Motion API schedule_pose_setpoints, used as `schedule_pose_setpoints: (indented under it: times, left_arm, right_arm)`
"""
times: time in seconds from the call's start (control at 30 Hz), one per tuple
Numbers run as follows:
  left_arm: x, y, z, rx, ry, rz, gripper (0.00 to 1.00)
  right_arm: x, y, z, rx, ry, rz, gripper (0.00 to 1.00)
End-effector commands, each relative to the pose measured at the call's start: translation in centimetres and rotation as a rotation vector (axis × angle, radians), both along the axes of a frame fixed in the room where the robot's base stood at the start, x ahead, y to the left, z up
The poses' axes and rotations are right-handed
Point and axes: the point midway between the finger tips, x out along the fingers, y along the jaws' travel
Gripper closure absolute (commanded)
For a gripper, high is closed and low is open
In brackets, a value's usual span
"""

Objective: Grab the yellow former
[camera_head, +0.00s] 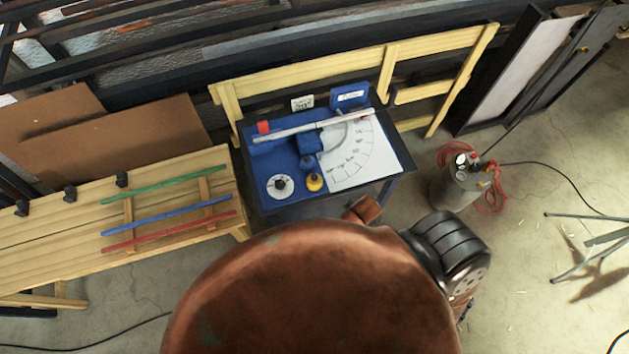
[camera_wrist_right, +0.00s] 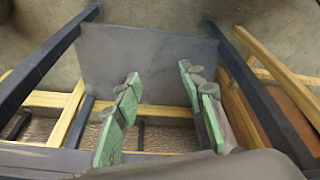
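The yellow former (camera_head: 314,182) is a small round yellow piece with a dark top. It sits near the front of the blue-topped work table (camera_head: 262,165) in the head view, beside the white angle chart (camera_head: 352,172). A blue round piece (camera_head: 307,162) stands just behind it. My right gripper (camera_wrist_right: 161,78) shows in the right wrist view with its greenish fingers apart and nothing between them. The yellow former is not visible in that view. My left gripper is not in view. My brown body covers the lower middle of the head view.
A pale lath (camera_head: 313,125) lies across the table behind the former. A white disc (camera_head: 281,187) is to its left. Green (camera_head: 165,185), blue and red laths lie on the wooden bench. A grey tank (camera_head: 460,182) with red hose stands right. Dark legs (camera_wrist_right: 45,70) flank my right gripper.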

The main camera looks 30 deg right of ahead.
Motion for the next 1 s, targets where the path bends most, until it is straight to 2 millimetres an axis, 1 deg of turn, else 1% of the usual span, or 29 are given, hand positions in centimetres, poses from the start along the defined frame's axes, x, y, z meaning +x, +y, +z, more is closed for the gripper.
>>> schedule_pose_setpoints:
  times: [0.03, 0.1, 0.3, 0.37, 0.47, 0.5, 0.6, 0.7, 0.87, 1.0]
  left_arm:
    - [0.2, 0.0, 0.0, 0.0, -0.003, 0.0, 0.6]
    - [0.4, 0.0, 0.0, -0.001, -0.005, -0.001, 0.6]
    - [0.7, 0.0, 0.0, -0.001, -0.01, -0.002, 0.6]
    - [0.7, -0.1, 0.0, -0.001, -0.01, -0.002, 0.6]
    - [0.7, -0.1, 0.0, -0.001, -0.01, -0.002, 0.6]
    - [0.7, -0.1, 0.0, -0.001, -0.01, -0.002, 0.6]
    - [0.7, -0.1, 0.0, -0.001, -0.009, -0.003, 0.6]
    - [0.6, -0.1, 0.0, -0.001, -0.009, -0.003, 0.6]
    - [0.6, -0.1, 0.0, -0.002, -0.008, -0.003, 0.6]
    - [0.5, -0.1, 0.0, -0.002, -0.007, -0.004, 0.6]
  right_arm:
    - [0.5, 0.2, 2.3, 0.001, -0.015, 0.006, 0.63]
    - [0.9, 0.3, 4.8, 0.002, -0.026, 0.014, 0.63]
    - [1.4, 1.1, 11.2, 0.004, -0.057, 0.055, 0.63]
    - [1.7, 1.5, 13.0, 0.005, -0.067, 0.081, 0.63]
    - [3.0, 3.1, 16.5, 0.01, -0.099, 0.179, 0.63]
    - [3.9, 4.3, 17.8, 0.012, -0.115, 0.253, 0.63]
    - [5.6, 6.7, 19.4, 0.014, -0.135, 0.413, 0.63]
    - [7.2, 8.9, 20.3, 0.01, -0.152, 0.566, 0.63]
    - [9.3, 12.1, 21.3, -0.012, -0.163, 0.833, 0.63]
    - [11.0, 14.2, 22.0, -0.06, -0.15, 1.116, 0.63]
